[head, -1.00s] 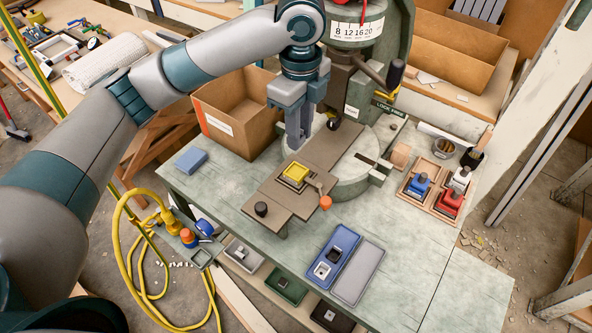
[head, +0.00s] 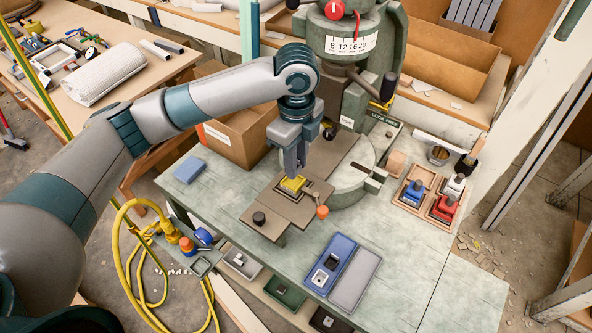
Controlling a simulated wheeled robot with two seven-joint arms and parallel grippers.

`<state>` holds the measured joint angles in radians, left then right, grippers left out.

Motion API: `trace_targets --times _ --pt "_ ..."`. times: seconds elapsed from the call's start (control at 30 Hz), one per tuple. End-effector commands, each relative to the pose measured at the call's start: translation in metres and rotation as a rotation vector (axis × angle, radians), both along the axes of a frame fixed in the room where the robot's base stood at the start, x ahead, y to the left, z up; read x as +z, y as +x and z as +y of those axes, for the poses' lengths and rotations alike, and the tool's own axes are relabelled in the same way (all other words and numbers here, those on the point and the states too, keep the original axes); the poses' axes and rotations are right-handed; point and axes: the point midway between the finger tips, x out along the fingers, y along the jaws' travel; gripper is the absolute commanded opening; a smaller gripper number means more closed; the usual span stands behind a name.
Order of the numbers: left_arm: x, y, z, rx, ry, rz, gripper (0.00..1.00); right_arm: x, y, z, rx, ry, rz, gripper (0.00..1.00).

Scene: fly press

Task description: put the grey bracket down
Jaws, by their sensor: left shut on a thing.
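My left gripper (head: 293,172) reaches down over the fly press bed from the left. Its grey fingers are close together and shut on the grey bracket, which is hard to make out against them. The fingertips are right at the yellow block (head: 292,184), which sits in a dark square frame on the brown slide plate (head: 278,206). I cannot tell whether the bracket touches the yellow block. My right gripper is not in view.
The green fly press (head: 358,112) stands behind the gripper. A cardboard box (head: 240,133) is at the left. A blue tray (head: 347,249) with small parts and an empty grey tray (head: 355,279) lie in front. Stamps in wooden trays (head: 405,194) are at right. The front right bench is clear.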

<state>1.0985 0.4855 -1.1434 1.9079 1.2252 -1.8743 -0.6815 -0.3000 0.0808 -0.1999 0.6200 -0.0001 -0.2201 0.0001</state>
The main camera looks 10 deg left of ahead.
Motion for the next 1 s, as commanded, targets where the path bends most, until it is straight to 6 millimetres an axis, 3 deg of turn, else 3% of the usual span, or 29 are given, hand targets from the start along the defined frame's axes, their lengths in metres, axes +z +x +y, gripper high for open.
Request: trace_targets --times 0.37,0.77,0.8,0.87,1.0 --pt "-0.035 -0.001 0.000 0.000 0.001 0.002 0.01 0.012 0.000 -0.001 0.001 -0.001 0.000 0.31" --pt "-0.039 -0.001 0.001 0.000 0.001 0.001 0.01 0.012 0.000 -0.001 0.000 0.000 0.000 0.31" --pt "-0.040 -0.001 0.000 0.000 0.001 0.001 0.25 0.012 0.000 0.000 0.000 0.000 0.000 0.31" --pt "-0.040 0.000 0.001 0.000 0.001 0.001 0.39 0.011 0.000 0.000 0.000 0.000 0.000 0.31" --pt "-0.039 0.000 0.000 0.000 0.001 0.001 0.41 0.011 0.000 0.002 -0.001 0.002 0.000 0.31"
